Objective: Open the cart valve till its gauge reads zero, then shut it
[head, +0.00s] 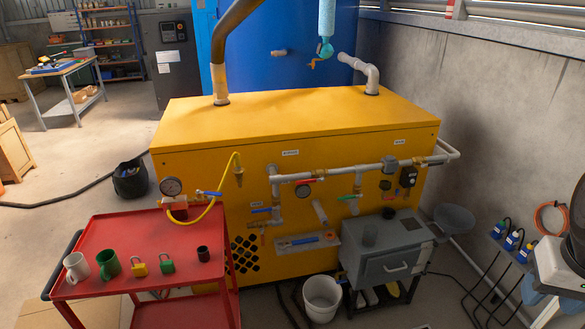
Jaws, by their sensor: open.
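The red cart (122,243) stands at the left front of the yellow machine. Just right of the gauge is the cart valve (208,194), with a blue lever lying about level and pointing right. I cannot tell for sure whether this valve is open or shut. A yellow hose (237,163) loops from the cart fittings up to the front of the machine. My gripper is not in view; nothing visible touches the valve.
Mugs and padlocks (139,265) stand along the cart's front. A grey box (385,262) and white bucket (322,297) stand right of the cart. Space above the cart is clear.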

